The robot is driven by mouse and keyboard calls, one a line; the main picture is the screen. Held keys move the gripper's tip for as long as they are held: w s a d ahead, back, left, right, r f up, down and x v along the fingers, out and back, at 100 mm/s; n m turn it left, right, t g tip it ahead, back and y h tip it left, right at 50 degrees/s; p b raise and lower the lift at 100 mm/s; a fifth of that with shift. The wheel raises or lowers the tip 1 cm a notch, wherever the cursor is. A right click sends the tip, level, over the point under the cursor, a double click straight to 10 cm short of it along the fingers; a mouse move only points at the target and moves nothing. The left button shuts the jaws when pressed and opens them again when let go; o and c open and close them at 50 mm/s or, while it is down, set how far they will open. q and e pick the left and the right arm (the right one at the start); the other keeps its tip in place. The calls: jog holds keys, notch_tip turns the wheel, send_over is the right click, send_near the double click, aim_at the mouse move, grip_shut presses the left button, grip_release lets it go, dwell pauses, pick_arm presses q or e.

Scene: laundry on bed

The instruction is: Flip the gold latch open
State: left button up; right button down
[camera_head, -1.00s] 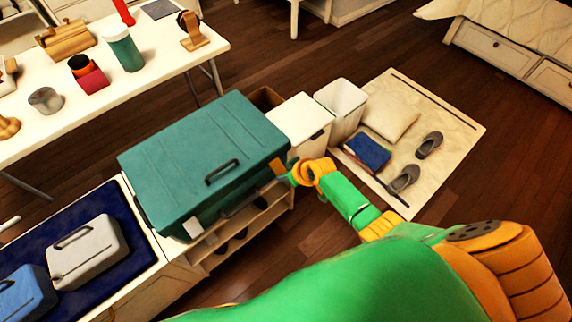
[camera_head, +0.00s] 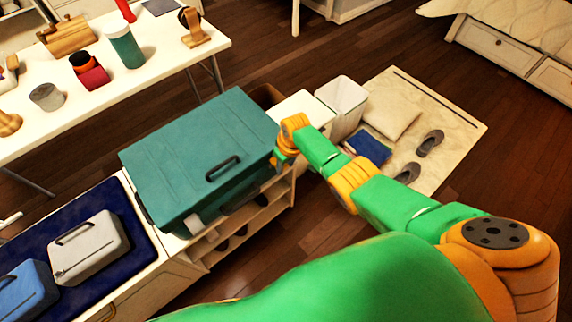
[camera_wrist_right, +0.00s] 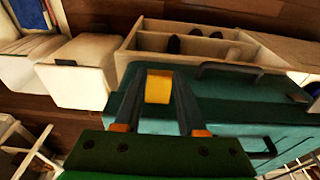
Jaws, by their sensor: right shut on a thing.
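A large teal case (camera_head: 190,150) with a black handle (camera_head: 223,168) on its lid stands on the white shelf unit. The gold latch (camera_wrist_right: 158,88) shows in the right wrist view between the two fingers, at the case's edge. My right gripper (camera_wrist_right: 158,92) is shut on it. In the head view the right gripper (camera_head: 277,160) is at the case's right front corner, and it hides most of the latch there. A pale latch (camera_head: 195,223) shows at the case's near left corner. The left gripper is out of view.
A grey case (camera_head: 88,250) and a blue case (camera_head: 25,291) lie on a navy mat at the left. Open shelves (camera_head: 255,215) are below the teal case.

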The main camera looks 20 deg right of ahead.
jog(key=shift+c, duration=2.4)
grip_release()
jog(key=shift+w, duration=0.1)
notch_tip(320, 180, up, 7)
jog(key=s+p, duration=0.1)
jog(key=p, duration=0.3)
jog(key=shift+d+p, duration=0.15)
jog(key=shift+p, duration=0.25)
